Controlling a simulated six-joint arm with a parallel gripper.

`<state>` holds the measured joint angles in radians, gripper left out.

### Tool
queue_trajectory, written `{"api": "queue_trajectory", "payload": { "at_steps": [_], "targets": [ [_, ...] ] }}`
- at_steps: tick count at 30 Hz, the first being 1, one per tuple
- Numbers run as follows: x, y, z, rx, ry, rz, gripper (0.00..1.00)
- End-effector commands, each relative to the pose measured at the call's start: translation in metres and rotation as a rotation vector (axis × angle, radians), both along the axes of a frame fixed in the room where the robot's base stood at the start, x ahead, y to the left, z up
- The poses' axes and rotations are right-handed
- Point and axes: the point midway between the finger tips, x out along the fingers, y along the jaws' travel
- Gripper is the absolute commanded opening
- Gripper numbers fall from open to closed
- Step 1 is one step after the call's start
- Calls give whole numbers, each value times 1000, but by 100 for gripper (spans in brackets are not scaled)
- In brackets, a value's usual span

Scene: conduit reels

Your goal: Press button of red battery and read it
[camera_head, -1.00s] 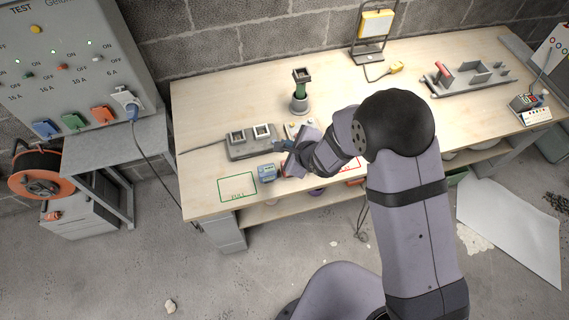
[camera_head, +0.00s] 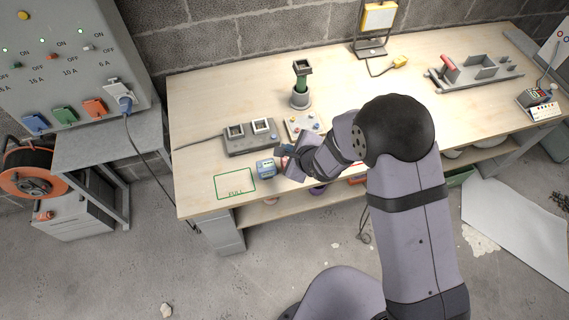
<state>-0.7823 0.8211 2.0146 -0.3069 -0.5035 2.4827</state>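A small patch of red (camera_head: 284,162) shows at my gripper's tip, just right of the blue battery; it seems to be the red battery, mostly hidden by my gripper. The blue battery (camera_head: 266,169) stands near the front of the workbench, right of the green FULL outline (camera_head: 235,184). My gripper (camera_head: 284,152) is low over the bench, at or just above the red patch. Its fingers are small and dark, and I cannot tell whether they are open, shut or touching the battery. No button or reading on the red battery is visible.
A grey unit with two square sockets (camera_head: 237,149) lies behind the batteries. A small panel with coloured knobs (camera_head: 303,126) and a green piece in a round stand (camera_head: 300,84) are further back. The bench's back left is clear.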

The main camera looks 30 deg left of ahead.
Motion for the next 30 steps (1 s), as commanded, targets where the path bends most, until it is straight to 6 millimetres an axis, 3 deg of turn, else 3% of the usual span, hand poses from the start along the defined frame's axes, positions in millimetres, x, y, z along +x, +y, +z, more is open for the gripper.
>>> {"api": "queue_trajectory", "payload": {
  "at_steps": [1, 9, 30],
  "targets": [
    [0, 0, -11, 0, 0, 0, 0],
    [0, 0, -28, 0, 1, 1, 0],
    [0, 0, -29, 0, 0, 0, 0]
  ]
}}
